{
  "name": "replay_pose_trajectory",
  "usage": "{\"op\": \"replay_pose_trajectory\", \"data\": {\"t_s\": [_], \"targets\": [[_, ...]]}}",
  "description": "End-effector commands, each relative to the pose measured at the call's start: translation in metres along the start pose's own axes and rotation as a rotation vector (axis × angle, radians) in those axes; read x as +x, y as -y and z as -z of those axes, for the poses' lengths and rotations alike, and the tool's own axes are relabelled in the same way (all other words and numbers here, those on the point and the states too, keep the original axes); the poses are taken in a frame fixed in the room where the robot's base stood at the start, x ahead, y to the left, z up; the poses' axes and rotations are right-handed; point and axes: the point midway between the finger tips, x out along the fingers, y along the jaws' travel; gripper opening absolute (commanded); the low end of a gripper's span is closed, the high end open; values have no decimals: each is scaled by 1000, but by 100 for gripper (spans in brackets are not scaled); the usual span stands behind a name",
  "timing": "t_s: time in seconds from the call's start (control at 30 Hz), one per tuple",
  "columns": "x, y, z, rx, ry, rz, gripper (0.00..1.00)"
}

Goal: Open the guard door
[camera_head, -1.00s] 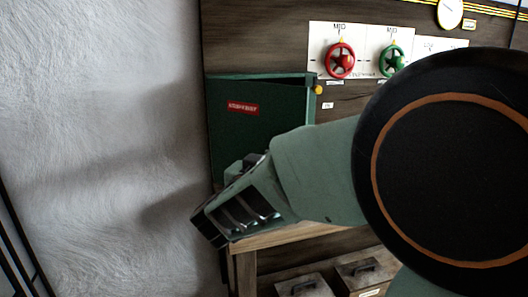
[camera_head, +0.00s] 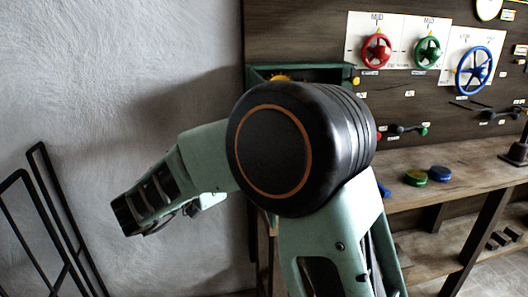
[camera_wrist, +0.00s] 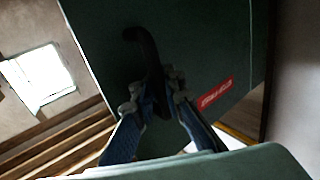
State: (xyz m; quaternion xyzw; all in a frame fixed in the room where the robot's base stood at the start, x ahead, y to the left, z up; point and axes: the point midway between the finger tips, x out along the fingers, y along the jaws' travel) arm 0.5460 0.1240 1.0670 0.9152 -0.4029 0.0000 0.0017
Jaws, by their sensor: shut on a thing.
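The guard door (camera_wrist: 205,45) is a dark green panel with a red label, filling much of the wrist view. A black curved handle (camera_wrist: 147,50) stands out from it. My gripper (camera_wrist: 157,92) is shut on this handle, one finger on each side. In the head view the green guard housing (camera_head: 352,72) stands behind my arm. Its front is open at the top, and a yellow part (camera_head: 281,77) shows inside. My arm hides the lower housing, and I cannot make out the door panel there.
A red handwheel (camera_head: 377,50), a green handwheel (camera_head: 428,52) and a blue handwheel (camera_head: 474,70) are on the wall panel to the right. A wooden bench (camera_head: 450,165) runs below. A black metal frame (camera_head: 62,225) stands at the left by the white wall.

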Motion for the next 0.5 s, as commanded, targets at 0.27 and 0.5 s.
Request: {"op": "replay_pose_trajectory", "data": {"t_s": [0.27, 0.5], "targets": [[-24, 24, -1, -10, 6, -113, 0], [-36, 40, -2, -9, 7, -194, 0]]}}
